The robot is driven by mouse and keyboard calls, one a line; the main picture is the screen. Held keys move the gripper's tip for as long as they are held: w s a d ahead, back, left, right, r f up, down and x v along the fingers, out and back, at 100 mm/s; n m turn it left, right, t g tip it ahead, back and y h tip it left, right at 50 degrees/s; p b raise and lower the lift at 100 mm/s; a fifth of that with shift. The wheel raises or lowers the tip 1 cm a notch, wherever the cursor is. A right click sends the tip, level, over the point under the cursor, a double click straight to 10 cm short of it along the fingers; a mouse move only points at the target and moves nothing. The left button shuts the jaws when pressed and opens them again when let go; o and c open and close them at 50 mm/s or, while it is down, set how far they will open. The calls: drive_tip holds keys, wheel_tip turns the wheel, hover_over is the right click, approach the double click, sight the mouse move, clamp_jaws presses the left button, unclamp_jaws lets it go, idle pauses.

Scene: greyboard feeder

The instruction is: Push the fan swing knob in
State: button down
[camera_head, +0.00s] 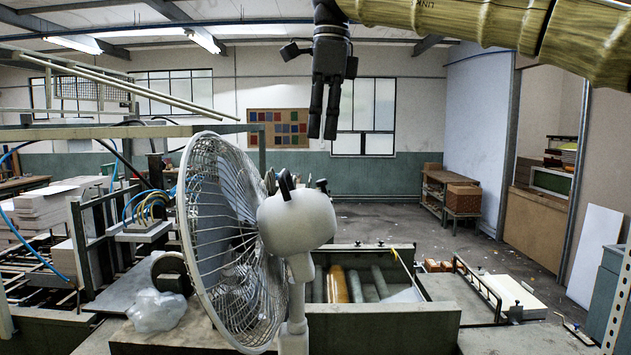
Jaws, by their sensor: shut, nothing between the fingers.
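A white fan (297,218) stands in the foreground, left of centre, with its round wire cage (232,240) facing left. A dark swing knob (286,184) stands up from the top of its motor housing. I cannot tell from this view how far the knob sticks out. My gripper (322,137) hangs from the top of the view, fingers pointing down and close together. It is shut and empty. It appears above and to the right of the knob, apart from it.
A clear plastic bag (157,310) lies left of the fan base. Behind the fan is a green-grey machine frame (385,325) with rollers (338,284). Stacked boards (50,205) and cables are at the left. The air right of the fan head looks clear.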

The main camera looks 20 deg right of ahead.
drive_tip(key=d, duration=0.1)
hover_over(324, 190)
drive_tip(key=f, duration=0.5)
drive_tip(key=shift+w+d+f, duration=0.2)
drive_tip(key=shift+w+d, duration=0.05)
drive_tip(key=shift+d, duration=0.1)
drive_tip(key=shift+f+b, duration=0.6)
drive_tip(key=shift+b, duration=0.3)
drive_tip(key=shift+a+f, duration=0.2)
drive_tip(key=shift+f, duration=0.05)
drive_tip(key=shift+d, duration=0.1)
